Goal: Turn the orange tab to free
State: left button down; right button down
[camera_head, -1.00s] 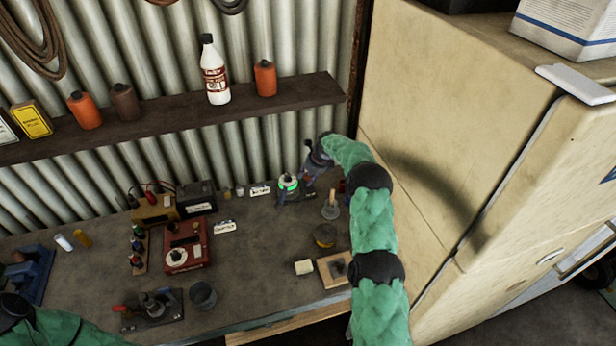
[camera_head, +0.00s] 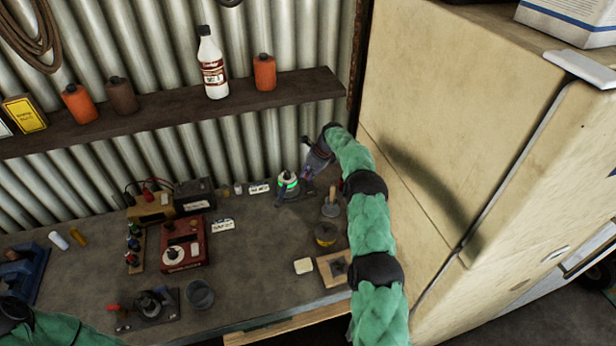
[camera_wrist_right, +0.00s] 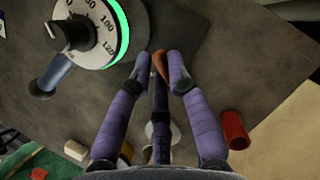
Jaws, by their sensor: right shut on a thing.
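A round device with a white numbered dial, a black knob and a lit green ring (camera_head: 288,184) stands on the bench near the wall. It fills the top left of the right wrist view (camera_wrist_right: 88,32). A small orange tab (camera_wrist_right: 160,64) shows beside the dial. My right gripper (camera_wrist_right: 159,70) is shut on the orange tab, its two purple fingers on either side. In the head view my right gripper (camera_head: 306,190) is at the right side of the device, and the tab cannot be made out there. My left sleeve shows at the lower left; its gripper is out of view.
A red cylinder (camera_wrist_right: 235,130) stands near my right fingers. A plunger-like tool (camera_head: 331,204), a yellow-topped tin (camera_head: 325,233) and a wooden block (camera_head: 334,268) stand nearer the front. A red box (camera_head: 182,245) is left. The tan cabinet (camera_head: 450,130) closes off the right.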

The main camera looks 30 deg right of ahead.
jog(key=shift+d+n+g+y+b, duration=0.1)
jog(key=shift+n+g+y+b, duration=0.25)
jog(key=shift+n+b, duration=0.6)
jog(key=shift+n, duration=0.45)
jog(key=c, duration=1.2)
grip_release()
jog(key=shift+s, duration=0.1)
jog(key=shift+v, duration=3.65)
